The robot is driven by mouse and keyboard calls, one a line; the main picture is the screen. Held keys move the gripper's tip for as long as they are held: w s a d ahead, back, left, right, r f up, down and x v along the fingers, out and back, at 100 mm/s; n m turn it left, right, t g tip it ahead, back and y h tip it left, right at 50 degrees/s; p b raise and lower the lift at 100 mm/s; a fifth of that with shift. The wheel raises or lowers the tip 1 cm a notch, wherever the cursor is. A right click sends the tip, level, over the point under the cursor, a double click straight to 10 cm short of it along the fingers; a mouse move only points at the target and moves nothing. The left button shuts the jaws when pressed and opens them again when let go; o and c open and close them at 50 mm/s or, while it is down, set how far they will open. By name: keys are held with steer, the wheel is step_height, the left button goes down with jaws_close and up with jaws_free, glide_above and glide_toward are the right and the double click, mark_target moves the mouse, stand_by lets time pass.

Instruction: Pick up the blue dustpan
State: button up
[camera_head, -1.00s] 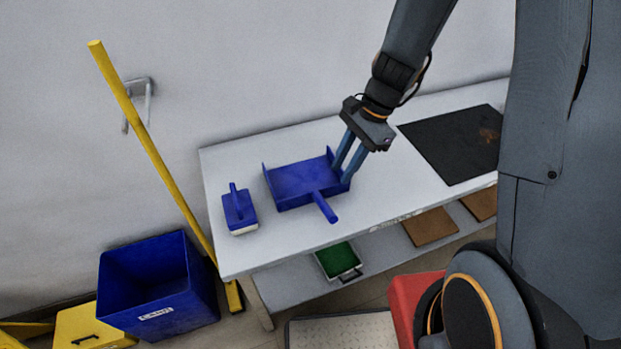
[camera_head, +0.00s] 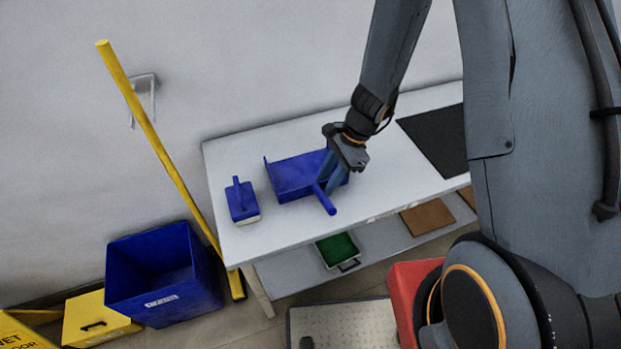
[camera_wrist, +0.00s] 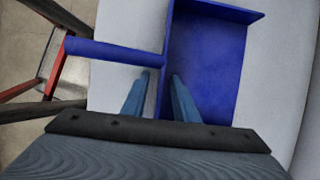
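The blue dustpan (camera_head: 293,176) lies on the white table, with its handle (camera_head: 325,201) pointing toward the table's front edge. My gripper (camera_head: 329,188) is pointing down at the dustpan's right part, close to the base of the handle. In the wrist view the dustpan (camera_wrist: 208,62) fills the middle right, and its handle reaches left. My gripper (camera_wrist: 160,76) is open there, with a gap between its two blue fingers. The dustpan's handle-side edge runs between the fingers. Whether a finger touches it, I cannot tell.
A blue brush (camera_head: 241,201) lies left of the dustpan on the white table (camera_head: 228,160). A dark mat (camera_head: 436,138) is at the table's right. A blue bin (camera_head: 165,275) and a yellow pole (camera_head: 160,145) stand left of the table. A green tray (camera_head: 338,249) sits on the lower shelf.

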jaws_close()
steer(key=shift+r, duration=0.15)
